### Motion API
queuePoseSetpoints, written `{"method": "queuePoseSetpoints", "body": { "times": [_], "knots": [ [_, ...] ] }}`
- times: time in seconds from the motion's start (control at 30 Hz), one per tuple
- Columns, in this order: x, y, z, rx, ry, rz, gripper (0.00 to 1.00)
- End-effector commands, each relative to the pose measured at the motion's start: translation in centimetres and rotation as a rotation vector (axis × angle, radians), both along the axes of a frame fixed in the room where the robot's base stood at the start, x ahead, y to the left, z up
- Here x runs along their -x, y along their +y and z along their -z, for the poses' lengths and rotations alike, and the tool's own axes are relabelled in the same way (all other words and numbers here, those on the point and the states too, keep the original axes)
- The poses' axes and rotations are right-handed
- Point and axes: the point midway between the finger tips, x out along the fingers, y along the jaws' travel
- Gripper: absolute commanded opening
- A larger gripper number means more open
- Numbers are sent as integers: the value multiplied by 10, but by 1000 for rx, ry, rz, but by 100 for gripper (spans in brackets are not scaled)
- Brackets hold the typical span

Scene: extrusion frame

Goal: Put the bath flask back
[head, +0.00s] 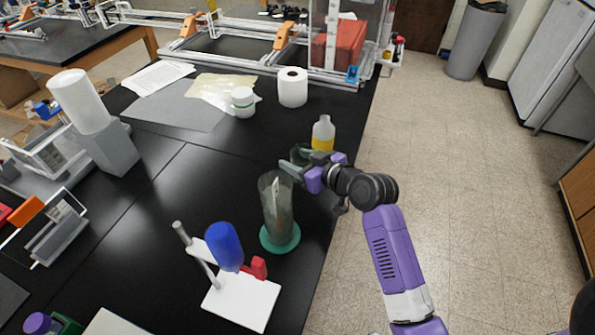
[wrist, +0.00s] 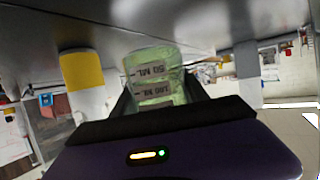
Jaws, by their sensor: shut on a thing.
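My gripper (head: 297,162) is over the right edge of the black bench, shut on a greenish clear flask. In the wrist view the flask (wrist: 157,75) sits between the dark fingers and shows volume marks such as 50 ML. In the head view only a little dark green glass (head: 302,151) shows behind the fingers, so most of the flask is hidden. I cannot tell whether it touches the bench. No bath can be made out for certain.
A bottle with yellow liquid (head: 322,134) stands just behind my gripper. A tall glass cylinder on a teal base (head: 277,212) stands close in front. A white stand with a blue flask (head: 224,246) is nearer. A paper roll (head: 292,87) stands farther back. Bench left of the cylinder is clear.

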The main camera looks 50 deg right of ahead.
Motion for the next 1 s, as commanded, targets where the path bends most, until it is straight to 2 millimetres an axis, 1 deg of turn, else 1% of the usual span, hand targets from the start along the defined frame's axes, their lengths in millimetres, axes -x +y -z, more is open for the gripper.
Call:
{"method": "queuePoseSetpoints", "body": {
  "times": [0.13, 0.3, 0.4, 0.7, 0.83, 0.87, 0.93, 0.97, 1.0],
  "knots": [
    [0, 0, 11, -1, 1, 0, 2],
    [0, 0, 36, -2, 2, 1, 2],
    [0, 0, 45, -1, 0, 0, 2],
    [0, 0, 47, 1, -1, 1, 2],
    [0, 0, 51, 0, -1, 0, 2],
    [0, 0, 50, 0, -1, 0, 58],
    [0, 0, 49, 0, -1, 0, 71],
    [0, 0, 49, 0, 0, 0, 73],
    [0, 0, 49, 0, 0, 0, 73]
  ]
}}
